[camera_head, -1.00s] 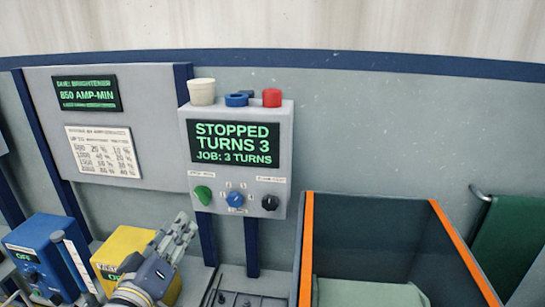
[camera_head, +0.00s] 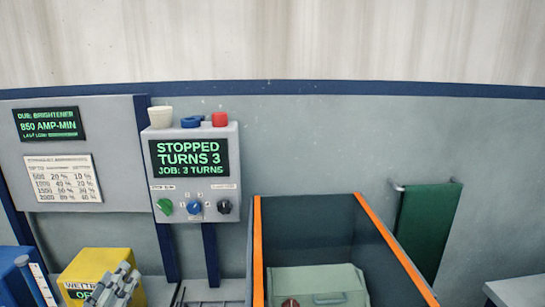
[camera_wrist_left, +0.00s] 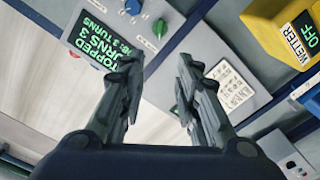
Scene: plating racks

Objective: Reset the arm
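My left gripper (camera_head: 113,288) shows at the lower left of the head view, in front of the yellow box marked WETTER. In the left wrist view its two fingers (camera_wrist_left: 158,85) stand apart with nothing between them, so it is open and empty. The control box (camera_head: 193,170) is on the wall to the right of the gripper, its screen (camera_head: 189,158) reading STOPPED, TURNS 3, JOB: 3 TURNS. It has a green knob (camera_head: 165,206), a blue knob (camera_head: 194,207) and a black knob (camera_head: 224,207). My right gripper is not in view.
The yellow box (camera_head: 95,268) and a blue box (camera_head: 12,285) stand at the lower left. An orange-edged dark bin (camera_head: 310,225) holding a pale green case (camera_head: 318,282) is at lower centre. A green cloth (camera_head: 428,225) hangs on a wall rail at right.

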